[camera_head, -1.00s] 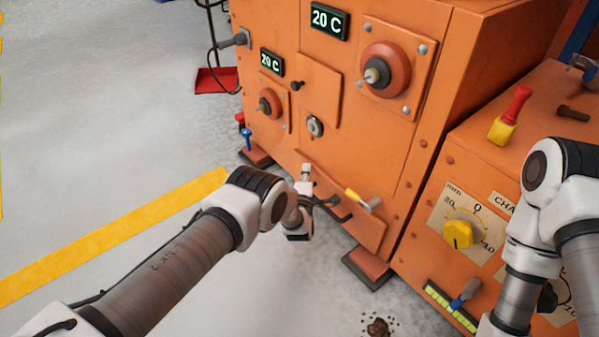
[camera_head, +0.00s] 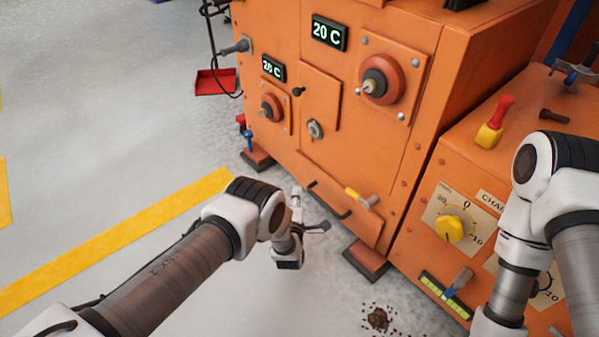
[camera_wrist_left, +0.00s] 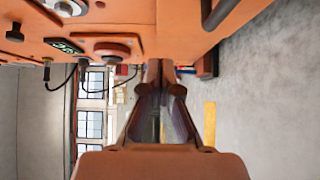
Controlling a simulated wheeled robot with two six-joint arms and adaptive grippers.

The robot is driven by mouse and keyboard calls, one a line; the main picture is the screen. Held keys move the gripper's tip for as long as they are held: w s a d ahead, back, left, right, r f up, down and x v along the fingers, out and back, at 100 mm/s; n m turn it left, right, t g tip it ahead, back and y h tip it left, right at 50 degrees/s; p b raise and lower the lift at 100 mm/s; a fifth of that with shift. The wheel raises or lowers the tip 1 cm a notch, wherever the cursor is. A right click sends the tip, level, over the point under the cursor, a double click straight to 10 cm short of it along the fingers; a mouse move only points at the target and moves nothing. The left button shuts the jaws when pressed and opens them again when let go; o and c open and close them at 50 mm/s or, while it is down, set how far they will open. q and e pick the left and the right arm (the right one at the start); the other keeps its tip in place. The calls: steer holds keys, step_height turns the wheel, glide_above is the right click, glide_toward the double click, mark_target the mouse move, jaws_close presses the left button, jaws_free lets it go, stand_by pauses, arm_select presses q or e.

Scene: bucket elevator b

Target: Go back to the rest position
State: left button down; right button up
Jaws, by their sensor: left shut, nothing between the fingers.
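My left arm comes in from the left in the head view.
The lower panel has a black handle (camera_head: 330,201) and a yellow-ended lever (camera_head: 362,195). A yellow dial (camera_head: 455,229) and a red-and-yellow switch (camera_head: 495,121) are at right. A dark debris pile (camera_head: 377,318) lies on the floor.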

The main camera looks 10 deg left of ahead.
arm_select(q)
steer(key=a+r+y+p, duration=0.1)
steer(key=a+r+p, duration=0.3)
steer(key=r, duration=0.5)
steer(key=s+a+m+g, duration=0.1)
steer(key=s+a+g, duration=0.15)
steer(key=a, duration=0.35)
steer(key=s+f+m+g+h+p, duration=0.15)
steer(key=s+m+g, duration=0.7)
steer(key=s, duration=1.25)
steer(key=s+f+m+g+h+p, duration=0.15)
steer(key=s+m+g, duration=0.65)
steer(key=s, duration=1.2)
step_height(320, 180, up, 38)
steer(key=m+t+p, duration=0.1)
steer(key=p, duration=3.6)
steer(key=shift+a+r, duration=0.25)
steer(key=shift+a, duration=0.2)
arm_select(e)
step_height(320, 180, up, 45)
steer(key=shift+r, duration=0.2)
arm_select(q)
steer(key=shift+m+p, duration=0.25)
steer(key=shift+p, duration=0.05)
arm_select(e)
steer(key=shift+s+a, duration=0.1)
